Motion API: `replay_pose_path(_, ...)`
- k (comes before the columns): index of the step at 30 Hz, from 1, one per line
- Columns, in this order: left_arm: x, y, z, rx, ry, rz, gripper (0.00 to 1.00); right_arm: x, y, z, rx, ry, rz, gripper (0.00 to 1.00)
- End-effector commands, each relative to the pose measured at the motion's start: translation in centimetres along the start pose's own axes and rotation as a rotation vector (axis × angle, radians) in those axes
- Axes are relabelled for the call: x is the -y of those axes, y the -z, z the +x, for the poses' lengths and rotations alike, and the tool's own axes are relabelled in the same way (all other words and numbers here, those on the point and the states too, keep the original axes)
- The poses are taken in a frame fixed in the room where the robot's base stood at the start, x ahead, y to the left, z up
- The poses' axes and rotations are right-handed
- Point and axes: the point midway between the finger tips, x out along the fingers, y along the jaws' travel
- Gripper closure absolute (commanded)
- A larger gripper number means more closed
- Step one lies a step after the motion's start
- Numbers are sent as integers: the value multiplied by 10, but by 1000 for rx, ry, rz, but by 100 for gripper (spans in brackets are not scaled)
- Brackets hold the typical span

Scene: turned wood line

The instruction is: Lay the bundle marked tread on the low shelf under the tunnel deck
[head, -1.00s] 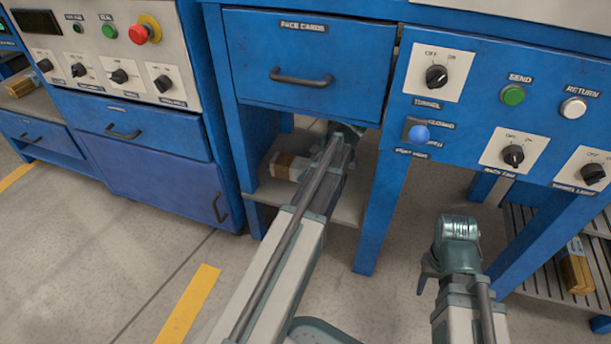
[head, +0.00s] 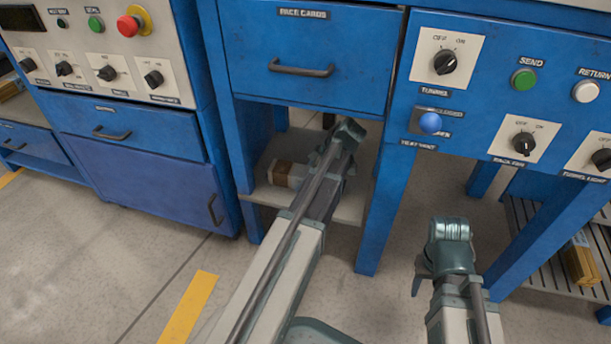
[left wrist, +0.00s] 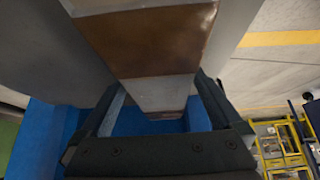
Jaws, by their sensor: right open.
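A pale bundle with a brown band (head: 287,174) is low in the bay under the face cards drawer, over the low shelf (head: 347,208). Its mark cannot be read, and I cannot tell whether it touches the shelf. My left gripper (head: 322,176) reaches into the bay and hides the bundle's right part. In the left wrist view the bundle (left wrist: 160,45) lies between the two fingers (left wrist: 160,85), which seem to press its sides. My right gripper (head: 420,272) is open and empty, in front of the blue bench.
The drawer (head: 300,50) overhangs the bay, and blue legs (head: 384,210) bound it. A control panel (head: 475,100) with knobs and buttons is to the right. A slatted rack (head: 545,255) with brown bundles (head: 580,263) stands at the lower right. A blue cabinet (head: 160,180) is at left.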

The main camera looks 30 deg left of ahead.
Motion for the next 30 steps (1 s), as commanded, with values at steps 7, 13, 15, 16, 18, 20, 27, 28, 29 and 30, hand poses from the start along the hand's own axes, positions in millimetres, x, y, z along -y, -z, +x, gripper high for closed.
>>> replay_pose_path(7,0,2,-2,0,0,0,0,0,0,-3,0,0,0,50)
replay_pose_path(13,0,4,-19,0,0,1,0,-2,-1,-18,0,0,0,50)
replay_pose_path(15,0,4,-28,0,0,1,0,-3,-1,-26,0,0,0,50)
replay_pose_path(16,0,4,-33,0,0,1,0,-3,-2,-30,0,0,0,50)
replay_pose_path(18,0,5,-43,0,0,1,0,-4,-2,-39,0,0,0,50)
replay_pose_path(20,0,5,-52,0,-1,2,0,-5,-2,-46,0,0,0,50)
replay_pose_path(27,0,3,-77,0,0,0,0,-7,-3,-66,1,0,0,50)
replay_pose_path(28,0,3,-78,0,0,0,0,-7,-4,-67,1,0,0,50)
replay_pose_path(29,0,2,-78,0,0,0,0,-7,-4,-67,1,0,0,50)
replay_pose_path(30,0,2,-78,0,0,0,0,-7,-4,-67,1,0,0,50)
